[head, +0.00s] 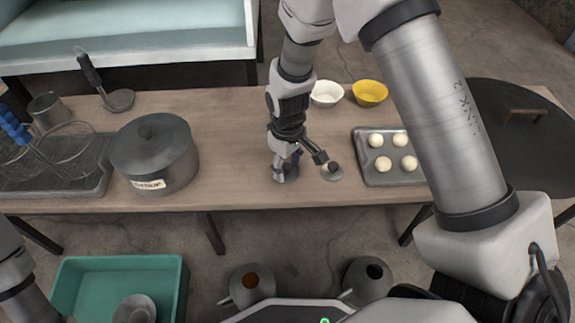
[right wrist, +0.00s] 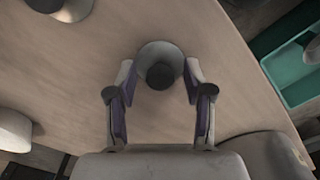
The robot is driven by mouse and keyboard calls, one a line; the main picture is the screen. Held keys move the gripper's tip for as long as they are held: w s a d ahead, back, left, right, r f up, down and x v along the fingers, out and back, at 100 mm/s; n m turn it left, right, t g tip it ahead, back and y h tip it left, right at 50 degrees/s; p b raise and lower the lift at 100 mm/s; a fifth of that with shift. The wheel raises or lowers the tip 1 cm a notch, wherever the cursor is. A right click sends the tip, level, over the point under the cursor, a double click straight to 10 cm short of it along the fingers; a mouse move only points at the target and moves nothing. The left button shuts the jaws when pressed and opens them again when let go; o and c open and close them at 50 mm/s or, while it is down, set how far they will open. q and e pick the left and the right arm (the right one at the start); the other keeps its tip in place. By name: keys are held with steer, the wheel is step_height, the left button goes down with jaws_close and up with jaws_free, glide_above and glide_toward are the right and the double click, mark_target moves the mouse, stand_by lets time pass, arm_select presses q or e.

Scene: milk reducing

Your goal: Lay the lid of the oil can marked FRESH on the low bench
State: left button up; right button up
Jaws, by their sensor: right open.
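A grey lid (right wrist: 152,52) with a dark knob rests on the low bench (head: 230,130). My right gripper (head: 288,170) is over it, pointing down. In the right wrist view its open fingers (right wrist: 160,92) are on either side of the knob; contact is not visible. Two grey oil cans stand on the floor in front: the left can (head: 237,292) shows an orange-brown opening, the right can (head: 358,287) a dark one. No FRESH mark is readable. My left gripper is out of view.
A lidded, labelled pot (head: 165,160) stands left on the bench, beside a dark rack (head: 90,185). A baking tray (head: 365,176) and white (head: 327,94) and yellow (head: 370,93) bowls are right. A teal crate (head: 175,270) on the floor holds a grey round item.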

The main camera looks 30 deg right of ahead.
mark_target(288, 167)
step_height(288, 167, up, 12)
steer(key=p, duration=0.7)
